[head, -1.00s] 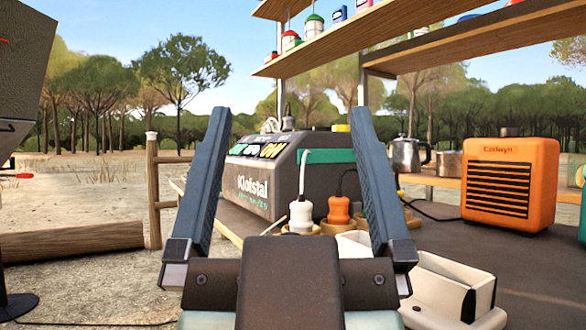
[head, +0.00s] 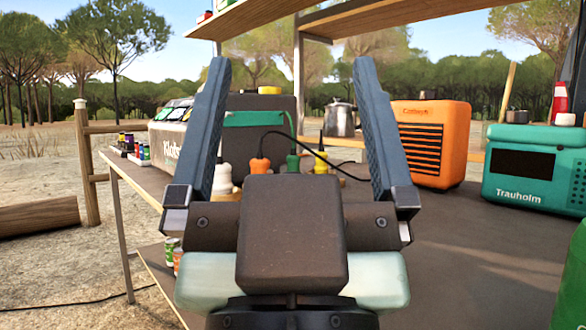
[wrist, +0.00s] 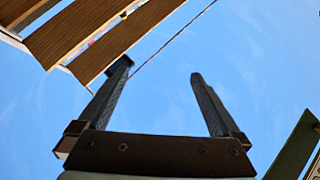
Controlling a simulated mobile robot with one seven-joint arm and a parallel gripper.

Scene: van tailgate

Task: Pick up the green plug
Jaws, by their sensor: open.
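The green plug (head: 293,162) stands upright on the table behind my gripper, between an orange plug (head: 260,165) on its left and a yellow plug (head: 321,164) on its right. Its lower part is hidden by my gripper. A white plug (head: 224,180) stands further left, partly behind the left finger. My gripper (head: 291,80) is open and empty, its fingers pointing up, nearer to the camera than the plugs. In the wrist view my gripper (wrist: 157,75) is open against the sky, with no plug in sight.
A grey Klofistal power box (head: 170,140) stands behind the plugs. A metal pot (head: 340,119), an orange Castwyn heater (head: 432,140) and a teal Trauholm unit (head: 535,170) stand to the right. Wooden shelves (head: 400,17) hang above.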

